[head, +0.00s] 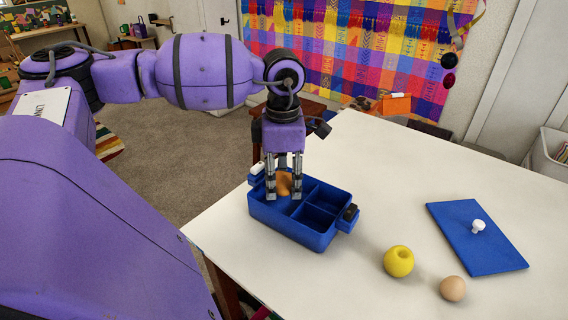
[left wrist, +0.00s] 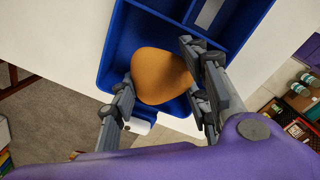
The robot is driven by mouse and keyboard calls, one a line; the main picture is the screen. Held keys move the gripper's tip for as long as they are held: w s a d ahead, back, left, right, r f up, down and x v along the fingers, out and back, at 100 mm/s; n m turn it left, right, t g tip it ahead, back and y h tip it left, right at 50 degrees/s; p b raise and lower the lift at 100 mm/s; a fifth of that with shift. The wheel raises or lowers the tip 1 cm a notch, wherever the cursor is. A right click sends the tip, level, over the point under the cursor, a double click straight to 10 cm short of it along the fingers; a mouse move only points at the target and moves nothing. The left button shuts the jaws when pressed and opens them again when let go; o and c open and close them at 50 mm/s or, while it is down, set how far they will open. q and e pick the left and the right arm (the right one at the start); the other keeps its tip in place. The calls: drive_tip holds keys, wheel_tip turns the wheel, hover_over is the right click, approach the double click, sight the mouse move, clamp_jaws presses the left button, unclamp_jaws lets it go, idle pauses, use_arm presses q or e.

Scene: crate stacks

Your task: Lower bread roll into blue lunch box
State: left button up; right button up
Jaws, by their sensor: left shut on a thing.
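The bread roll (left wrist: 160,76) is orange-brown and sits between the two fingers of my left gripper (head: 284,190), which is shut on it. The roll also shows between the fingers in the head view (head: 284,184). The fingers point down over the left compartment of the blue lunch box (head: 282,226), which stands open on the white table. In the left wrist view the roll overlaps the box's blue compartment (left wrist: 122,40). I cannot tell whether the roll touches the box floor. The other compartments look empty. My right gripper is not in view.
A blue lid (head: 468,250) with a white knob (head: 478,226) lies on the table (head: 375,180) at the right.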

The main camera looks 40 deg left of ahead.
sight(283, 205)
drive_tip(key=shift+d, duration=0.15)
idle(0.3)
use_arm(q)
drive_tip(key=shift+f, duration=0.7)
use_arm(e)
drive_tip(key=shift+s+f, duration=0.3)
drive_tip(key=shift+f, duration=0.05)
use_arm(q)
drive_tip(key=shift+f+b, duration=1)
drive_tip(key=shift+f, duration=0.95)
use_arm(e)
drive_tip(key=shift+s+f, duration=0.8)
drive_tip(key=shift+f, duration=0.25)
use_arm(q)
drive_tip(key=o, duration=1.2)
drive_tip(key=shift+r, duration=0.2)
wheel_tip(283, 205, up, 12)
drive_tip(key=shift+f, duration=0.15)
